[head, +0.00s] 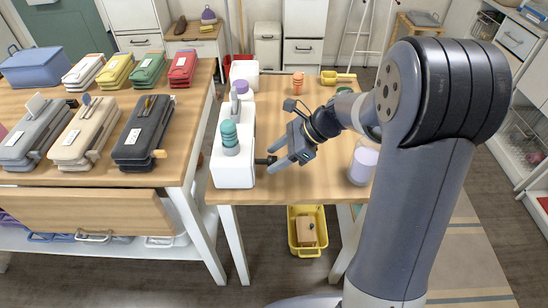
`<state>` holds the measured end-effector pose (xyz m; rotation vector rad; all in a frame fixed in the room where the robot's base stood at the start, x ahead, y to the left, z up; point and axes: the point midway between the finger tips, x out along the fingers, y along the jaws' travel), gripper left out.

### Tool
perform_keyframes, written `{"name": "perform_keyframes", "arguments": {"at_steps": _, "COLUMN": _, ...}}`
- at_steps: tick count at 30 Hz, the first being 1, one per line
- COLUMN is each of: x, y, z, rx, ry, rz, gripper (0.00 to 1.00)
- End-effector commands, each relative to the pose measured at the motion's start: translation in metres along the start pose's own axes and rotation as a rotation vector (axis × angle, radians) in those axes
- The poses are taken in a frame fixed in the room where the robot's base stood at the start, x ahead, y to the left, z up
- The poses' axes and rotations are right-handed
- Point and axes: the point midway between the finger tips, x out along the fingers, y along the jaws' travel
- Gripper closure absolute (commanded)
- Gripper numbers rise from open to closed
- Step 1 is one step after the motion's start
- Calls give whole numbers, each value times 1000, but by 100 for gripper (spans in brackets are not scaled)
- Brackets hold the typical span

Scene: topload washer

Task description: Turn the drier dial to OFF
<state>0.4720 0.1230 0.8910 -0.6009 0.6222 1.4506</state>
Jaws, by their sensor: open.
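A small black dial-like knob (265,161) sticks out from the right side of a white block-shaped unit (232,172) at the front left of the wooden table. No label or OFF mark is readable, so its setting cannot be told. I cannot tell for certain that this is the drier dial. My gripper (273,158) is open, its two grey fingers pointing left toward the knob. The fingertips lie at or just around the knob, one above and one below it in the picture. Whether they touch it cannot be told.
Teal round pieces (230,134) stand on the white unit. A pale jar (362,165) stands right of my gripper, and orange cups (298,83) stand behind. Several cases fill the left bench (189,155).

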Motion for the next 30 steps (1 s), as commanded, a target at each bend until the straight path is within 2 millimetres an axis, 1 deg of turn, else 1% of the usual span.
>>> {"name": "perform_keyframes", "arguments": {"at_steps": 1, "x": 5, "y": 0, "z": 0, "rx": 0, "ry": -1, "rz": 2, "gripper": 48}}
{"name": "perform_keyframes", "arguments": {"at_steps": 4, "x": 9, "y": 0, "z": 0, "rx": 1, "ry": -1, "rz": 0, "gripper": 48}}
{"name": "perform_keyframes", "arguments": {"at_steps": 12, "x": 10, "y": 0, "z": 0, "rx": 1, "ry": 0, "rz": -1, "gripper": 48}}
{"name": "perform_keyframes", "arguments": {"at_steps": 14, "x": 10, "y": 0, "z": 0, "rx": 1, "ry": 0, "rz": -1, "gripper": 52}}
{"name": "perform_keyframes", "arguments": {"at_steps": 28, "x": 10, "y": 0, "z": 0, "rx": 0, "ry": 0, "rz": 0, "gripper": 91}}
{"name": "perform_keyframes", "arguments": {"at_steps": 30, "x": 10, "y": 0, "z": 0, "rx": 0, "ry": 0, "rz": -1, "gripper": 92}}
